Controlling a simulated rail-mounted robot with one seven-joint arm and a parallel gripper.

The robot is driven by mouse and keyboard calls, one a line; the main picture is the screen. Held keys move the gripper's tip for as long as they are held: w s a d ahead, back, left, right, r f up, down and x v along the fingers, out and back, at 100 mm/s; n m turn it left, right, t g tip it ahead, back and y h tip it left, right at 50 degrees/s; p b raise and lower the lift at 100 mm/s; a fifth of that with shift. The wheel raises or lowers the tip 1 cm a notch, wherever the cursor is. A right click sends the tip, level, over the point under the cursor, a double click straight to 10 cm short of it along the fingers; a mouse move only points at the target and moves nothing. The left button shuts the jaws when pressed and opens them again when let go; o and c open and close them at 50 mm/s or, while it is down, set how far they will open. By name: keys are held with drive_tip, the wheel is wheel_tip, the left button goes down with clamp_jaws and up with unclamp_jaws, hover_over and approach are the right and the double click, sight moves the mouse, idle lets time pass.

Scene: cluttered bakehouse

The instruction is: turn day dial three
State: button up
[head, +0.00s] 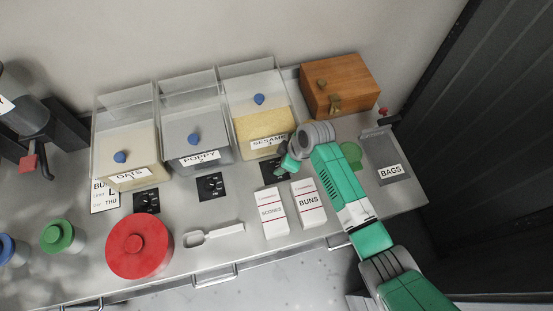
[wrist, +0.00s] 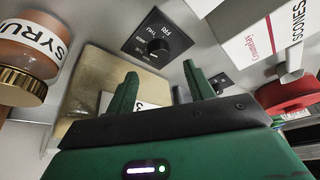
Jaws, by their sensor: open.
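Three black day dials sit on the counter in front of the bins: one by the oats (head: 146,201), one by the poppy (head: 211,186), and the third by the sesame (head: 268,172), partly hidden by my gripper (head: 284,165). In the wrist view the near dial (wrist: 158,48) is a black square plate with a round knob and white day letters, FRI among them. My gripper (wrist: 160,78) is open and empty. Its two green fingers point towards this dial and appear apart from it. Another dial (wrist: 220,80) shows partly behind the right finger.
The sesame bin (head: 262,126) stands just behind the third dial. Scones (head: 270,212) and buns (head: 309,203) cartons stand in front. A syrup jar (wrist: 30,48) is at the left in the wrist view. A red round lid (head: 139,246) and a white scoop (head: 213,233) lie farther left.

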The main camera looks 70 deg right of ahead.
sight(274, 167)
drive_tip(key=b+x, duration=0.1)
drive_tip(key=x, duration=0.5)
drive_tip(key=shift+d, duration=0.1)
drive_tip(key=shift+c, duration=0.4)
drive_tip(key=c, duration=0.9)
drive_tip(key=shift+r, duration=0.1)
drive_tip(key=shift+p, duration=0.3)
drive_tip(key=m+h+p, duration=0.1)
drive_tip(key=m+p, duration=0.1)
drive_tip(key=m, duration=0.1)
drive_tip(key=shift+w+r, duration=0.1)
drive_tip(key=shift+m+g+h+p, duration=0.4)
drive_tip(key=shift+m+h+p, duration=0.7)
drive_tip(key=shift+m, duration=1.2)
